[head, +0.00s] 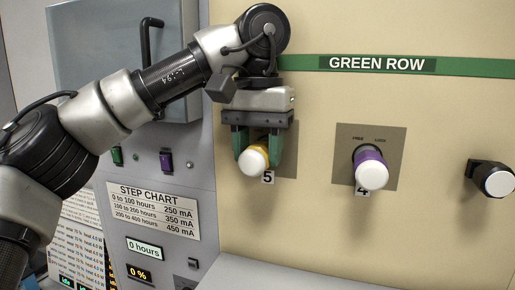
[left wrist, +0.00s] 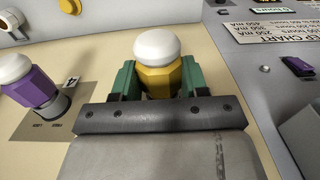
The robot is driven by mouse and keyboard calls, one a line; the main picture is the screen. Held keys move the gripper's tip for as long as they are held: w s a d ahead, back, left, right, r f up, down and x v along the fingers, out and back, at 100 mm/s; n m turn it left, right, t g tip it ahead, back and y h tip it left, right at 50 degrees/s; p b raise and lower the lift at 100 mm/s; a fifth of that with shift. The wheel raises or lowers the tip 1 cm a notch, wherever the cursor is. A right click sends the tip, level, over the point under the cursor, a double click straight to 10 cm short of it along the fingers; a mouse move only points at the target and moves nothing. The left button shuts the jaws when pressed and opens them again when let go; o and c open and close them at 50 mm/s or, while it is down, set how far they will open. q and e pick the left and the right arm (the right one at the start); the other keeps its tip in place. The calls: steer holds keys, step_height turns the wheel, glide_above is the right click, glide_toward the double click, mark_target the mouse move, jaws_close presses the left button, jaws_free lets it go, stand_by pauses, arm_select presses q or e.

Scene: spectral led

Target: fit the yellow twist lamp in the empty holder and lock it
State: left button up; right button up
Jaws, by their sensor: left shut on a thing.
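The yellow twist lamp (head: 262,150), with a white domed cap, is between the green fingers of my left gripper (head: 258,150) at the position marked 5 on the cream panel. In the left wrist view the yellow lamp (left wrist: 160,78) shows between both fingers of the left gripper (left wrist: 160,85), which is shut on it. The lamp points out from the panel. Its base and the holder behind it are hidden by the gripper, so I cannot tell how deep it sits. My right gripper is not in view.
A purple lamp with a white cap (head: 371,168) sits in holder 4 to the right; it also shows in the left wrist view (left wrist: 34,84). A black fitting with a white cap (head: 493,178) sticks out at far right. A grey cabinet (head: 90,65) stands left.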

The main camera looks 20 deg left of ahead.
mark_target(258, 143)
arm_select(q)
steer(key=shift+w+r, duration=0.1)
steer(key=shift+r, duration=0.05)
steer(key=o, duration=1)
steer(key=shift+w, duration=0.15)
steer(key=shift+r, duration=5.35)
